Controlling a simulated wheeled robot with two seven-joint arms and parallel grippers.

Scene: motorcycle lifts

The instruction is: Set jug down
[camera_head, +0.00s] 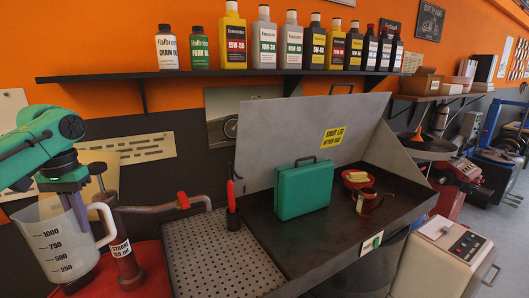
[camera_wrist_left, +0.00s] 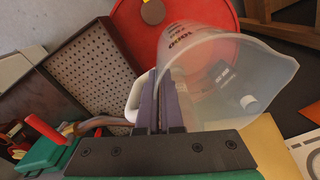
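The jug (camera_head: 48,245) is a translucent measuring jug with black volume marks, upright at the lower left in the head view. Its open mouth and wall also show in the wrist view (camera_wrist_left: 225,85). My left gripper (camera_head: 77,218) points down at the jug, its fingers overlapping the jug's wall and handle side. In the left wrist view the fingers (camera_wrist_left: 160,105) are close together against the jug, between its white handle and its body; they look shut on it. Whether the jug's base touches anything cannot be told. My right gripper is not in view.
A red drum (camera_head: 145,272) with a pump pipe (camera_head: 122,245) stands beside the jug. Right of it are a perforated tray (camera_head: 215,255) and an open-lidded dark basin with a green case (camera_head: 304,188) and a red bowl (camera_head: 357,178). A shelf of bottles (camera_head: 235,40) hangs above.

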